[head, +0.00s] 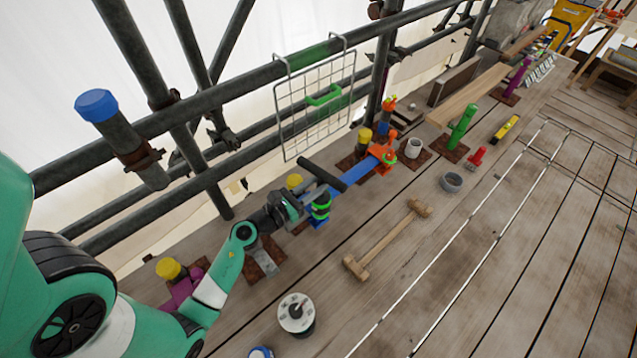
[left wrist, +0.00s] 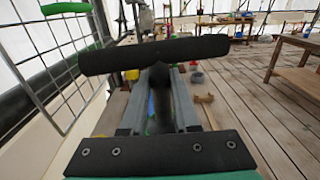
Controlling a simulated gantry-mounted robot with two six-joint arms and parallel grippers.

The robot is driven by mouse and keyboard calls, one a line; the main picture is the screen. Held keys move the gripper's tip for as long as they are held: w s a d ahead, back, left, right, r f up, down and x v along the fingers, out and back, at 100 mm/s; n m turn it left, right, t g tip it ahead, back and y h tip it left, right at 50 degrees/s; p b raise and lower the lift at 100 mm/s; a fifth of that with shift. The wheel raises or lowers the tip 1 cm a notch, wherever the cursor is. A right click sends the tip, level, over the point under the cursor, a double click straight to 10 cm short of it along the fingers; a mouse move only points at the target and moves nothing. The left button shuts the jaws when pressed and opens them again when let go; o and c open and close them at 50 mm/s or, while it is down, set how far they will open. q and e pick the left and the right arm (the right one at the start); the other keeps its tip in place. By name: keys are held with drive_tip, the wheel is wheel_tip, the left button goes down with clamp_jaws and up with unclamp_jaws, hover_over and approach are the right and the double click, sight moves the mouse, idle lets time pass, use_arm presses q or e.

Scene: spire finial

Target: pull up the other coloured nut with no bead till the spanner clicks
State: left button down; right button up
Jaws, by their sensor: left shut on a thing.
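My left gripper (head: 290,207) is shut on a black T-handled tool, seemingly the spanner (head: 322,174). In the left wrist view the tool's crossbar (left wrist: 110,61) spans above my jaws (left wrist: 160,105), and its dark stem runs between them. Just right of the gripper in the head view, a blue and green banded piece (head: 319,207) stands by the near end of a blue bar (head: 356,172). An orange fitting (head: 384,152) is at the bar's far end. I cannot tell where the spanner's working end sits, or which nut carries a bead. My right gripper is out of view.
Yellow-capped posts (head: 168,268) stand along the deck edge. The planks at right are clear.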

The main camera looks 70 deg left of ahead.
sight(319, 173)
use_arm(q)
drive_tip(key=shift+r+p, duration=2.35)
drive_tip(key=shift+r, duration=0.3)
